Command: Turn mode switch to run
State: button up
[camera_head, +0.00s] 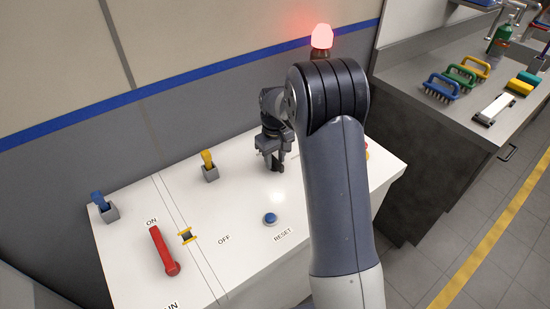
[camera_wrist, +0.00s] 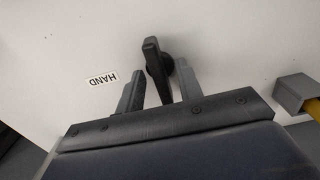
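The mode switch is a dark rotary knob with a bar-shaped handle (camera_wrist: 154,60), seen in the wrist view on a white panel. My gripper (camera_wrist: 160,68) is open, with one grey finger on each side of the handle. Gaps show between the handle and the fingers; I cannot tell how deep the fingers reach. In the head view, my gripper (camera_head: 272,163) points down at the back part of the white console (camera_head: 240,265). There the knob is hidden behind or under the gripper, and no RUN label shows clearly.
A blue RESET button (camera_head: 270,219), a red lever (camera_head: 163,250) by ON, a yellow toggle (camera_head: 209,164) and a blue toggle (camera_head: 101,204) stand on the console. A red beacon (camera_head: 321,37) glows behind my arm. Brushes (camera_head: 441,87) lie on the right counter.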

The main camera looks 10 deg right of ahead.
aim_at(275, 159)
notch_tip(275, 159, up, 11)
jog(key=shift+f+b, duration=0.15)
jog(key=shift+b, duration=0.2)
notch_tip(275, 159, down, 11)
jog(key=shift+r+p, duration=0.1)
jog(key=shift+p, duration=0.3)
dwell(0.4)
